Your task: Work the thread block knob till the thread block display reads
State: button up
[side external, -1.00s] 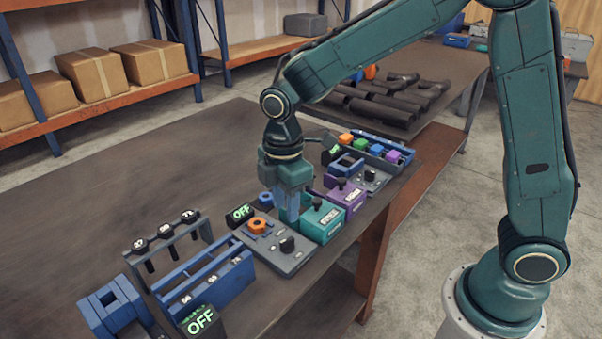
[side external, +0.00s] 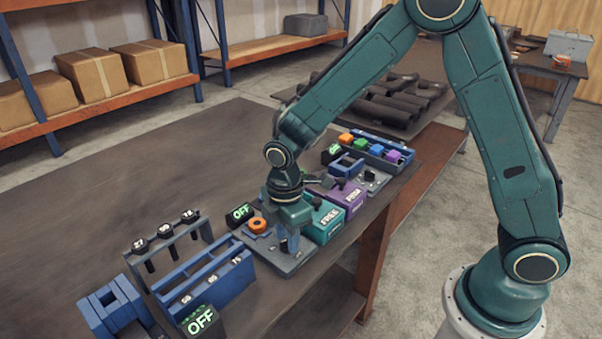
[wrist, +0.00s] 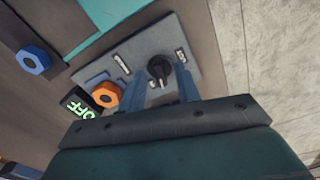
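A grey panel (side external: 275,252) bears a blue bracket with an orange hex nut (side external: 258,225) and a black knob; I take it as the thread block. The black knob (wrist: 158,69) has a pale pointer line. My gripper (wrist: 156,72) is above the panel, its two blue fingers apart with the knob between them in the wrist view. Whether they touch it cannot be told. In the side view my gripper (side external: 289,246) hides the knob. The display (side external: 240,212) beside the panel reads OFF in green; it also shows in the wrist view (wrist: 80,103).
A teal block marked FREE (side external: 325,222) and a purple block (side external: 345,194) stand behind. A stand with black plugs (side external: 165,245) is at left. The table (side external: 100,210) is clear further left.

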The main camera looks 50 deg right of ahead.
grip_shut()
jog(key=shift+m, duration=3.5)
jog(key=shift+r, duration=0.1)
grip_release()
jog(key=shift+r, duration=0.1)
